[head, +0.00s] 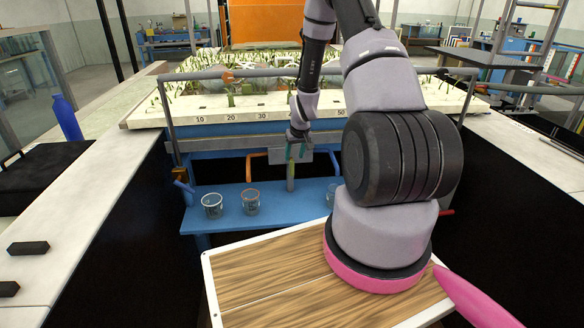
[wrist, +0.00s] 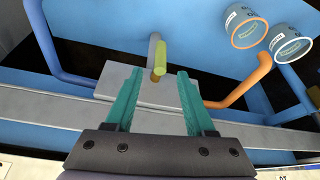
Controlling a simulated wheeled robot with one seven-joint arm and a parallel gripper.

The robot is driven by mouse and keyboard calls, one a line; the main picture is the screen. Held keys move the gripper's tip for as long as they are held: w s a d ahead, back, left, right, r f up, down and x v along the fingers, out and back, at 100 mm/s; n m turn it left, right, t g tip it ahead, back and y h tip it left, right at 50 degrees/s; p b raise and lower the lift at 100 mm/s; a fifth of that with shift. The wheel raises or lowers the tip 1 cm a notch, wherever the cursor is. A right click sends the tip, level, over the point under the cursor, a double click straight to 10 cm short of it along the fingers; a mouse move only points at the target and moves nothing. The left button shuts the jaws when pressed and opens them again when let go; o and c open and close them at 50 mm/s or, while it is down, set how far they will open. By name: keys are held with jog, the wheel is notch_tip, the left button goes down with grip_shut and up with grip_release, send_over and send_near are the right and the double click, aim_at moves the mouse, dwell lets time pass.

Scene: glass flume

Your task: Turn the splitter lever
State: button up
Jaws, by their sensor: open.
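The splitter lever appears to be an upright grey rod with a yellow-green end (wrist: 159,62). In the head view the rod (head: 291,178) stands below my gripper (head: 296,152), in front of a grey plate (head: 306,156). In the wrist view my gripper (wrist: 154,74) is open, with one teal finger on each side of the rod's near end and nothing clasped. The rod's end lies between the fingertips, slightly nearer the right one. I cannot tell whether the fingertips reach down to its level. The grey plate (wrist: 150,88) shows behind the fingers.
A blue shelf (head: 270,210) carries two cups, a white-rimmed one (head: 212,206) and an orange-rimmed one (head: 251,202); another cup (head: 332,196) is partly hidden by my arm. An orange pipe (wrist: 243,88) and a blue pipe (wrist: 60,60) flank the plate. A grey rail (head: 240,142) runs across.

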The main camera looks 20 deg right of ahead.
aim_at(293, 162)
jog(key=x, duration=0.8)
jog(key=shift+c, duration=0.2)
grip_shut()
